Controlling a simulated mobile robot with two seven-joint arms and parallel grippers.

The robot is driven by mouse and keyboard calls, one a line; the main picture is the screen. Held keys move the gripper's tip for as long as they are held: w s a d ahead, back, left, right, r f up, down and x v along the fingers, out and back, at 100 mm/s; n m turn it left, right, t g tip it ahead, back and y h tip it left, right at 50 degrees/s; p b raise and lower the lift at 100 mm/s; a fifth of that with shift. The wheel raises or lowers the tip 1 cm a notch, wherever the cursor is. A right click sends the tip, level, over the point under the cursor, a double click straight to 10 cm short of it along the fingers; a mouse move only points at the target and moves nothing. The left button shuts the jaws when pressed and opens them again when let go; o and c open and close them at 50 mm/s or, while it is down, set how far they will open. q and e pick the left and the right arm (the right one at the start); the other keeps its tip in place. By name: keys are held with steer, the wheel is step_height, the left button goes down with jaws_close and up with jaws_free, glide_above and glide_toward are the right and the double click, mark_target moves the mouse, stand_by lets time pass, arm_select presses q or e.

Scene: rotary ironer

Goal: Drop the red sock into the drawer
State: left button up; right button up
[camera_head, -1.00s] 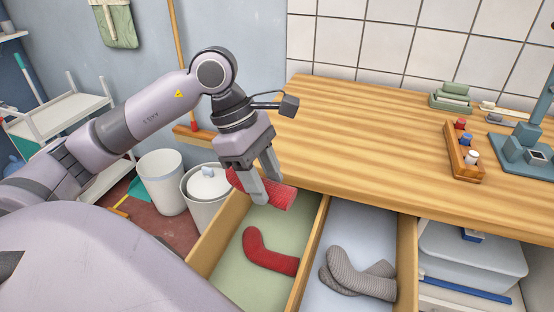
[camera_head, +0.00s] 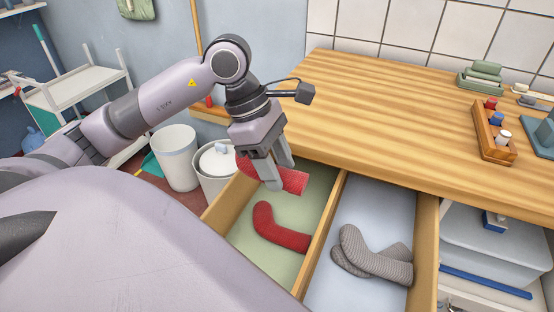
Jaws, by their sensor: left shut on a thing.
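A red sock (camera_head: 293,181) is held between the fingers of my left gripper (camera_head: 279,178), above the back of the left drawer compartment. The open drawer (camera_head: 323,236) has a wooden divider between a green-lined left compartment and a pale blue-lined right one. Another red sock (camera_head: 279,234) lies on the green lining. Grey socks (camera_head: 366,257) lie crossed on the blue lining. My left fingers hide part of the held sock. My right gripper is not in view.
A wooden worktop (camera_head: 400,117) lies behind and above the drawer. A wooden holder with small spools (camera_head: 493,132) and green stacked items (camera_head: 482,75) stand on it. A lidded white bin (camera_head: 217,168) stands left of the drawer. A shelf with a grey box (camera_head: 490,245) is at right.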

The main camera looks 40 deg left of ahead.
arm_select(q)
steer(key=o, duration=1.1)
steer(key=shift+c, duration=0.2)
steer(key=shift+r, duration=0.15)
steer(key=shift+v, duration=3.5)
steer(key=shift+r, duration=0.1)
